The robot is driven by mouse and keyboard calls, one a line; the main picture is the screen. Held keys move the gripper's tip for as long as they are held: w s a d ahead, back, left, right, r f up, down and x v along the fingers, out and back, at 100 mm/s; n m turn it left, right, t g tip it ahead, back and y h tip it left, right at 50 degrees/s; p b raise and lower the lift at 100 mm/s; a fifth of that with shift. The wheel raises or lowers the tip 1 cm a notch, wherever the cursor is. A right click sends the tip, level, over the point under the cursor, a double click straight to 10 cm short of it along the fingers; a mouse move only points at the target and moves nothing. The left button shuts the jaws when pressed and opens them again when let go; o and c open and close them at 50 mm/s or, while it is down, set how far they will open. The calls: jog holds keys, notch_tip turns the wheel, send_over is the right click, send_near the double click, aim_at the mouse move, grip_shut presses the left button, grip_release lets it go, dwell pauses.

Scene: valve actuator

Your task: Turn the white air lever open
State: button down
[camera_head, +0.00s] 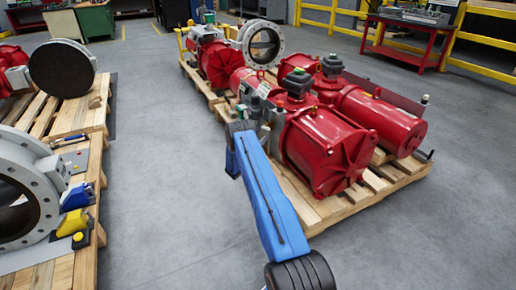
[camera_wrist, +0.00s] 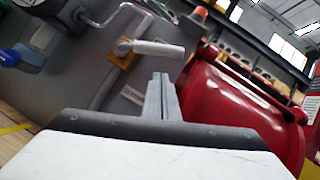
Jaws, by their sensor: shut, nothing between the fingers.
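The white air lever (camera_wrist: 155,48) shows in the wrist view above the middle, lying roughly level, with its left end at a yellow-brass fitting (camera_wrist: 122,55) on a grey panel. My gripper (camera_wrist: 161,77) is shut and empty. Its grey fingers point up in the picture, just below the lever's right part. I cannot tell whether they touch it. In the head view my blue arm reaches to the red actuator (camera_head: 325,150) on the pallet; the lever is too small to make out there and my fingers are not clear.
The red cylinder body (camera_wrist: 235,105) stands close to the right of my gripper in the wrist view. A bent metal rod (camera_wrist: 108,20) and a blue fitting (camera_wrist: 8,58) are at upper left. A wooden pallet (camera_head: 325,209) carries the actuators. Grey floor (camera_head: 160,160) is open at left.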

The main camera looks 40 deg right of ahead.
aim_at(265, 128)
jog(key=r, duration=0.2)
jog(key=w+d, duration=0.1)
jog(key=shift+r, duration=0.4)
jog(key=w+r+n+t+y, duration=0.2)
jog(key=r+n, duration=0.2)
jog(key=n, duration=0.3)
jog(key=w+d+r+n+t+y, duration=0.1)
jog(key=w+r+n+t+y, duration=0.1)
jog(key=n, duration=0.5)
jog(key=shift+w+r+t+y, duration=0.15)
jog(key=shift+r+t+y, duration=0.35)
jog(key=shift+r+t, duration=0.4)
jog(key=shift+w+r, duration=0.1)
